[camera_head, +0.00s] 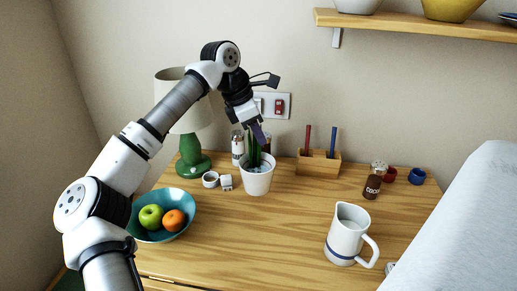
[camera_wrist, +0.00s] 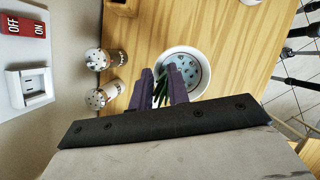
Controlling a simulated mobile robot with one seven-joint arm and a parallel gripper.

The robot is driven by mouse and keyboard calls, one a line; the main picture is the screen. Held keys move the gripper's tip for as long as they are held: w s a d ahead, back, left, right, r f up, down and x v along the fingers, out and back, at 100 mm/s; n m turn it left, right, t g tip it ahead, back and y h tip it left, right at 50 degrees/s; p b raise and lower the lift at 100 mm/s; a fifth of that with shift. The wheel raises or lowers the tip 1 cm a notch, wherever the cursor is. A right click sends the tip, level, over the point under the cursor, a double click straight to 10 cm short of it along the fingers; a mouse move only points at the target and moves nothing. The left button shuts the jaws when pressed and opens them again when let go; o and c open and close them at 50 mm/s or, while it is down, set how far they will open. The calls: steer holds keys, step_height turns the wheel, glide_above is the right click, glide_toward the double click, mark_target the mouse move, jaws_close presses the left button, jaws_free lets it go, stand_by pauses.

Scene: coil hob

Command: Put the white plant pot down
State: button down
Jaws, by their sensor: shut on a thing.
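The white plant pot (camera_head: 257,183) is upright at the middle of the wooden table, with a green spiky plant (camera_head: 253,150) in it. My gripper (camera_head: 261,140) comes down from above, its purple fingers at the plant. In the wrist view, the fingers (camera_wrist: 164,88) have the green leaves (camera_wrist: 161,88) between them, over the near side of the round white pot rim (camera_wrist: 207,72). The gripper is shut on the potted plant. I cannot tell whether the pot's base touches the table.
Shakers (camera_head: 237,147) and small white pieces (camera_head: 211,180) crowd the pot's left, near a green lamp (camera_head: 191,160). A fruit bowl (camera_head: 186,232) is front left. A wooden holder (camera_head: 318,167) is right behind; a jug (camera_head: 345,240) is front right. The table's centre front is clear.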

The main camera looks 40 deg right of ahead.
mark_target(261, 155)
steer(key=shift+f, duration=2.35)
steer(key=shift+f, duration=0.2)
steer(key=c, duration=1.3)
jaws_free()
steer(key=shift+c, duration=0.2)
steer(key=v, duration=1.2)
steer(key=shift+r, duration=0.15)
